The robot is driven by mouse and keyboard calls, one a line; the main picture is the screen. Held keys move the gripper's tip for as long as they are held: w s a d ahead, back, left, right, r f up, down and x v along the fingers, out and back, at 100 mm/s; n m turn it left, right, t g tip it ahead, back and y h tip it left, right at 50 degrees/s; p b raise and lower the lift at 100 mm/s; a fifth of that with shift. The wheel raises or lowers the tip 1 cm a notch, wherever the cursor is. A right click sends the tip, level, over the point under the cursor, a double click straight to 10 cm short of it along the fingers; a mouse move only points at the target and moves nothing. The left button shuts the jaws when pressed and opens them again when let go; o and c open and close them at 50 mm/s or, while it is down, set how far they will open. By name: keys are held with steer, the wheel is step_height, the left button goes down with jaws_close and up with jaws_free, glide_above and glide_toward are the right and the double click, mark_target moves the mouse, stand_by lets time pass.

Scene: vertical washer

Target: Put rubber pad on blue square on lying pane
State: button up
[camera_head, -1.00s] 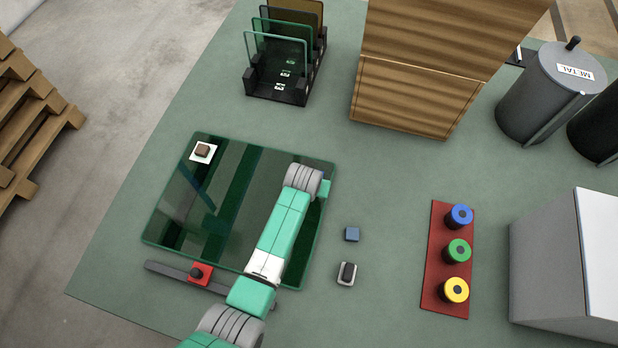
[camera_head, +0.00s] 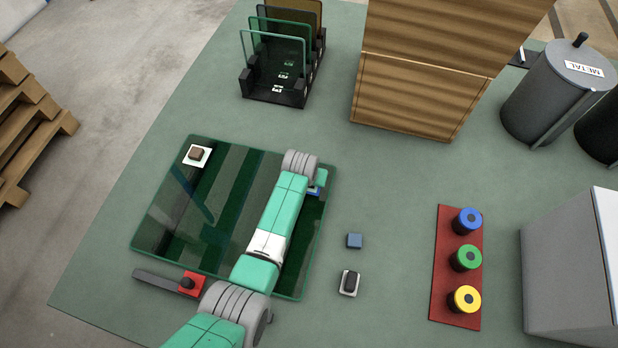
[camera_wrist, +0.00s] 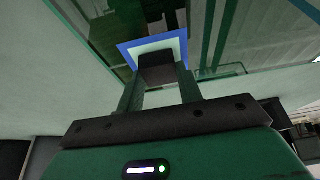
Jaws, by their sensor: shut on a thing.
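The lying pane (camera_head: 240,215) is dark, see-through glass with a green edge on the table. My gripper (camera_wrist: 158,88) is over its right side, its far end partly hidden by my arm in the head view (camera_head: 318,181). It is shut on a small dark rubber pad (camera_wrist: 157,70). In the wrist view the pad is in front of the blue square (camera_wrist: 128,51), which has a light middle, and covers part of it. A bit of blue also shows beside the gripper in the head view (camera_head: 314,192). Whether the pad touches the square I cannot tell.
A brown pad (camera_head: 196,153) is on a white square at the pane's upper left. A blue-grey block (camera_head: 354,241) and a dark pad on a light base (camera_head: 349,282) are right of the pane. Behind stands a rack (camera_head: 273,88) with upright panes. A red button board (camera_head: 446,265) is further right.

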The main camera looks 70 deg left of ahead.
steer(key=o, duration=1)
steer(key=shift+f, duration=0.15)
steer(key=shift+c, duration=0.2)
steer(key=p+v, duration=0.7)
steer(key=v, duration=0.5)
steer(key=shift+r, duration=0.2)
